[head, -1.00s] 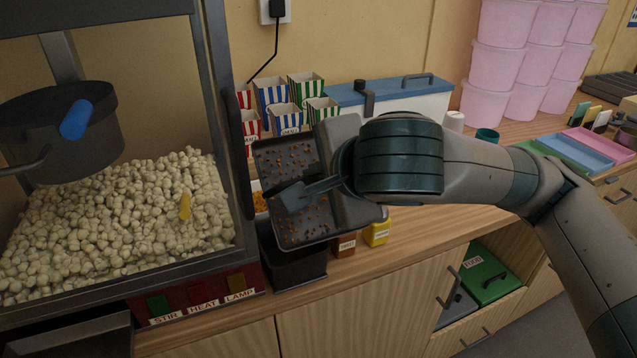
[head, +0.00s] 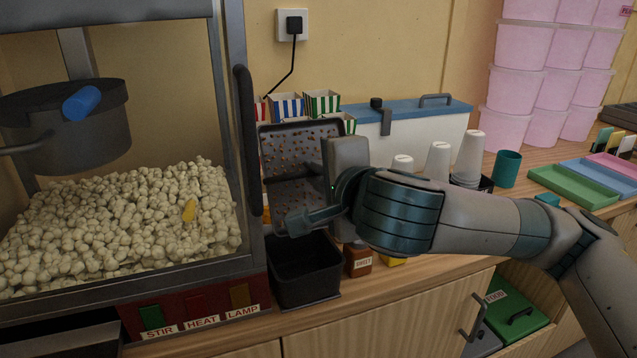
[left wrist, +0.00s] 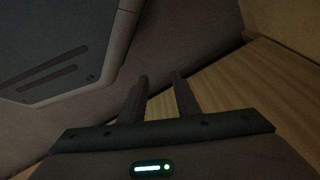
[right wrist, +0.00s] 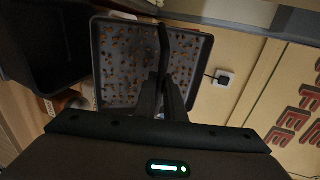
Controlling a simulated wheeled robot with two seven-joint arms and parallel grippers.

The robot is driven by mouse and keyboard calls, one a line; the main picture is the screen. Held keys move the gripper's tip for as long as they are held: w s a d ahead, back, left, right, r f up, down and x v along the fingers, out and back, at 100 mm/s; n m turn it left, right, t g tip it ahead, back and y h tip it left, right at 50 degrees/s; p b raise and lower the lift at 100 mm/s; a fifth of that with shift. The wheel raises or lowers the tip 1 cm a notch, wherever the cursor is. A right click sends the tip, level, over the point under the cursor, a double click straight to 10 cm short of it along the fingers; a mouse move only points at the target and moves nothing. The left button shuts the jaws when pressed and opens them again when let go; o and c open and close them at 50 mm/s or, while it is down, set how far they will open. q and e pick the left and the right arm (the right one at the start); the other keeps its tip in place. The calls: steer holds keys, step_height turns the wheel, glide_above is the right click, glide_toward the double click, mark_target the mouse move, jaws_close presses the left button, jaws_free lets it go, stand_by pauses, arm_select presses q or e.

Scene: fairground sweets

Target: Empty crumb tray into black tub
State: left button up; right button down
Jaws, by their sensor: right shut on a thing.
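The dark crumb tray (head: 292,197) is tilted steeply, its inside facing me, with many brown crumbs still showing on it. My right gripper (head: 312,216) is shut on the crumb tray, partly covering its right side. In the right wrist view the tray (right wrist: 104,98) lies beyond the fingers (right wrist: 163,92), crumbs spread over its face. The black tub (head: 305,290) stands on the counter just below the tray; its inside looks dark, and it also shows in the right wrist view (right wrist: 45,50). My left gripper (left wrist: 160,98) is open and empty, away from the tray.
The popcorn machine (head: 190,305) stands close left of the tub. Striped boxes (head: 322,103) and a blue-lidded white box (head: 425,135) are behind. Spice jars (head: 358,262) stand right of the tub. White cups (head: 438,160) and a teal cup (head: 507,168) are farther right.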

arm_select(q)
step_height(320, 180, up, 11)
steer(key=w+b, duration=0.2)
steer(key=b, duration=0.2)
arm_select(e)
steer(key=shift+s+d+f+t, duration=0.15)
steer(key=shift+s+f+t, duration=0.05)
steer(key=shift+s+t, duration=0.3)
arm_select(q)
steer(key=w+d+r+t+h+b, duration=0.5)
steer(key=w+d+r+t+b, duration=0.4)
steer(key=d+r+t+b, duration=0.4)
step_height(320, 180, up, 15)
steer(key=s+d+m+t+h+b, duration=0.1)
steer(key=s+t+h+b, duration=0.1)
steer(key=t, duration=0.4)
steer(key=shift+s+d+h+b, duration=0.2)
steer(key=shift+s+h+b, duration=0.1)
steer(key=shift+h+b, duration=0.15)
arm_select(e)
steer(key=shift+s+d+f+t+y, duration=0.15)
steer(key=shift+s+t+y, duration=0.1)
steer(key=shift+s+t, duration=0.25)
steer(key=shift+s+d+t+y, duration=0.2)
steer(key=shift+s+t, duration=0.2)
steer(key=shift+t, duration=0.25)
steer(key=shift+s+d+f+t+y, duration=0.1)
steer(key=shift+s+t+y, duration=0.15)
steer(key=shift+s+t, duration=0.25)
